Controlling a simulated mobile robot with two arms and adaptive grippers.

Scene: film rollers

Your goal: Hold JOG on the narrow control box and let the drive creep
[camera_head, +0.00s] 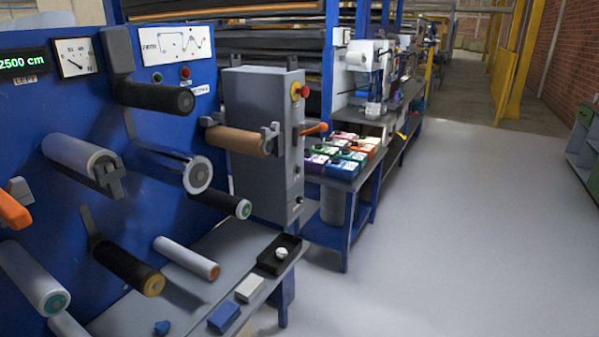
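A tall grey control box (255,150) stands at the right end of the blue machine panel. Its narrow right side carries a red emergency-stop knob on a yellow base (300,90), an orange handle (314,129) and small dark round controls lower down. That side is seen at a steep angle, so I cannot read any label or tell which control is JOG. A brown roller (238,140) sits in front of the box. Neither of my grippers is in view.
The blue panel (160,120) has several protruding rollers and a display reading 2500 cm. A grey bench (225,262) below holds a black tray (278,262) and small blocks. A stand with coloured boxes (345,160) is behind. Open floor (450,230) lies at right.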

